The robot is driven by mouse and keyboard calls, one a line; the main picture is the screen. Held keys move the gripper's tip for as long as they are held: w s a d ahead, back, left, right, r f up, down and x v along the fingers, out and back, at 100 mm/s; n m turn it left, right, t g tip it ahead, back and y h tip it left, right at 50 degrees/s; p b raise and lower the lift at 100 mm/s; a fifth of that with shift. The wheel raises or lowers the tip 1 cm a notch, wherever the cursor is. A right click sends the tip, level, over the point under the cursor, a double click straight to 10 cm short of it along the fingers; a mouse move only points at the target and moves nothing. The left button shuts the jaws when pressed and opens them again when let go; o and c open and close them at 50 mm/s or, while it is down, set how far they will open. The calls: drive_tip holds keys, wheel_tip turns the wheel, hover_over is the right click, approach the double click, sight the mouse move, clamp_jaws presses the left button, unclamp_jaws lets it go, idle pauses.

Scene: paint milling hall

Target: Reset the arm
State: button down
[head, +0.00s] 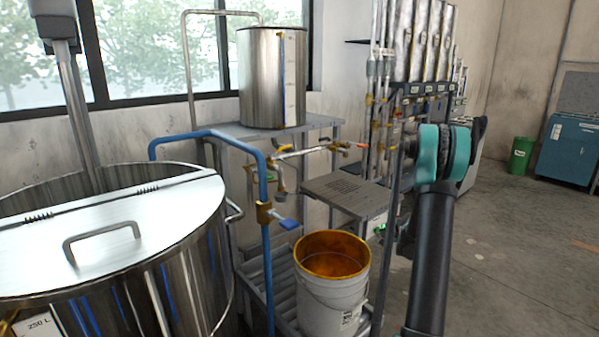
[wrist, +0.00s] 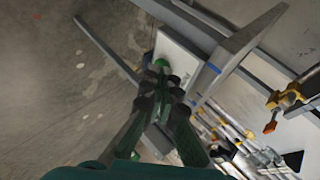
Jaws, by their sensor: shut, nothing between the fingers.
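My arm, a dark link with a teal joint, rises at the right of the head view. My gripper (wrist: 160,75) shows in the wrist view with its dark fingers together and nothing between them. The fingertips are close to a green button (wrist: 164,61) on a pale box (wrist: 178,58) fixed beside a grey shelf; I cannot tell whether they touch it. In the head view my gripper is mostly hidden behind my arm.
A steel vat (head: 180,275) with a hinged lid stands at left. A white bucket (head: 332,290) stained orange inside sits on a low rack. Open floor (head: 510,260) lies right.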

drive_tip(key=s+a+r+n, duration=0.1)
drive_tip(key=s+a+r, duration=0.1)
drive_tip(key=s+a, duration=0.1)
drive_tip(key=s+a+r+n+g, duration=0.1)
drive_tip(key=s+a+r, duration=0.1)
drive_tip(key=s+a, duration=0.1)
drive_tip(key=s+a+r+n, duration=0.1)
drive_tip(key=s+a+r, duration=0.1)
drive_tip(key=s+a, duration=0.1)
drive_tip(key=shift+s+r+n+g, duration=0.15)
drive_tip(key=shift+s+n+g, duration=0.2)
drive_tip(key=shift+n+g, duration=0.05)
drive_tip(key=s+a+n+g, duration=0.2)
drive_tip(key=s+a+n, duration=0.2)
drive_tip(key=s, duration=1.4)
drive_tip(key=s+a+n+g+h, duration=0.1)
drive_tip(key=s+a+n, duration=0.4)
drive_tip(key=s, duration=1.2)
drive_tip(key=shift+s+a+g, duration=0.35)
drive_tip(key=shift+s+g, duration=0.05)
drive_tip(key=shift+g, duration=0.2)
drive_tip(key=c, duration=2.2)
unclamp_jaws()
